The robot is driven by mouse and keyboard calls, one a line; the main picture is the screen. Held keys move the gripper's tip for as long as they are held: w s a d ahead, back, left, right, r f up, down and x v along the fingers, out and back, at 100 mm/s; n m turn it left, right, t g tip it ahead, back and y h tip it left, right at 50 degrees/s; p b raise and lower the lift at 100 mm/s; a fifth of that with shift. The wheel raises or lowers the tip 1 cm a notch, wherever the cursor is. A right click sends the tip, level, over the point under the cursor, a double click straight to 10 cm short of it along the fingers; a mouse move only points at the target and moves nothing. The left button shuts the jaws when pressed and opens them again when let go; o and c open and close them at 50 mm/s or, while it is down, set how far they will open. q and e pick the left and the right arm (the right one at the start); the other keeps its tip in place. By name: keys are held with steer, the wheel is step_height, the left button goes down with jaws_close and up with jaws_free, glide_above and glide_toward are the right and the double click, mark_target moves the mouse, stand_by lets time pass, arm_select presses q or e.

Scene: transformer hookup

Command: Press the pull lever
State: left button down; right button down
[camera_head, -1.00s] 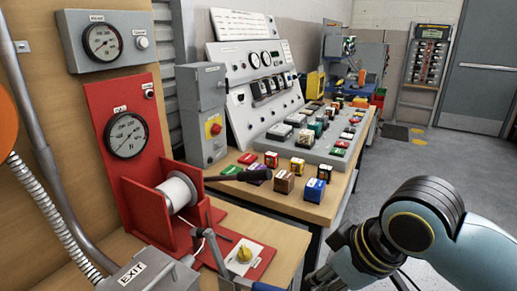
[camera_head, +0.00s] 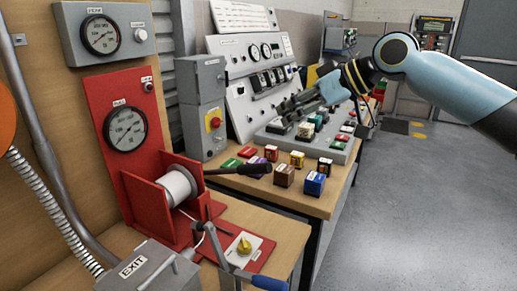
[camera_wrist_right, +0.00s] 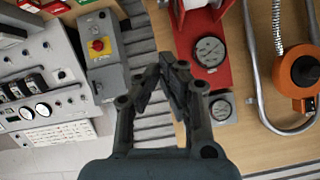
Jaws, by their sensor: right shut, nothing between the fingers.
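A lever with a dark handle (camera_head: 250,169) sticks out roughly level to the right from the red pull unit (camera_head: 110,92). This unit carries a round gauge (camera_head: 125,127) and a white spool (camera_head: 178,187). My right gripper (camera_head: 281,110) is shut and empty, raised in front of the sloped control panel, up and right of the lever and apart from it. In the right wrist view, its fingertips (camera_wrist_right: 170,62) meet, with the red unit (camera_wrist_right: 222,72) and its gauge (camera_wrist_right: 208,51) beyond. The lever cannot be made out there. My left gripper is not in view.
Several coloured blocks, including a blue one (camera_head: 313,183), stand on the wooden bench beside the lever. A grey box with a red knob (camera_head: 214,122) stands behind. A blue-handled crank (camera_head: 268,283) and a yellow knob (camera_head: 244,246) are in front. Open floor lies at right.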

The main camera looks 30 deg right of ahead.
arm_select(q)
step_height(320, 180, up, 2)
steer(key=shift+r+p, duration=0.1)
steer(key=shift+p, duration=0.95)
arm_select(e)
steer(key=w+a+f, duration=0.4)
steer(key=w+f, duration=0.1)
steer(key=f, duration=0.4)
steer(key=shift+a+f, duration=0.25)
steer(key=shift+a, duration=0.1)
steer(key=shift+w, duration=0.15)
